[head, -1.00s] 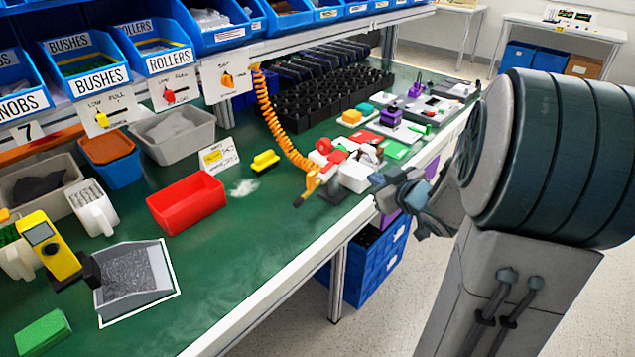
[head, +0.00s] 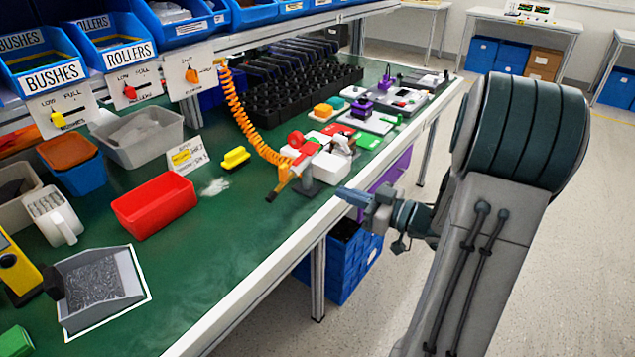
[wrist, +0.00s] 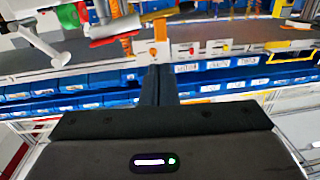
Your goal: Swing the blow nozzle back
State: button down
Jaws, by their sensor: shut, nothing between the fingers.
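The blow nozzle (head: 283,180) is an orange piece near the front edge of the green bench in the head view. An orange coiled hose (head: 243,115) runs from it up to the shelf rail. White blocks and a red round part (head: 296,139) sit close beside it. My gripper (head: 343,194) is just off the bench's front edge, to the right of the nozzle and apart from it. In the wrist view the two dark fingers (wrist: 160,82) are together and empty. An orange coil also shows at the upper left there, but the nozzle cannot be made out clearly.
A red bin (head: 155,207) and a yellow block (head: 234,158) lie on the bench to the left. A panel with an orange rotary switch (head: 191,75) hangs behind. Black trays (head: 300,97) fill the back.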

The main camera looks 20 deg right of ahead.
aim_at(286, 172)
jog(key=x, duration=1.3)
jog(key=shift+w+a, duration=0.2)
jog(key=shift+b, duration=0.4)
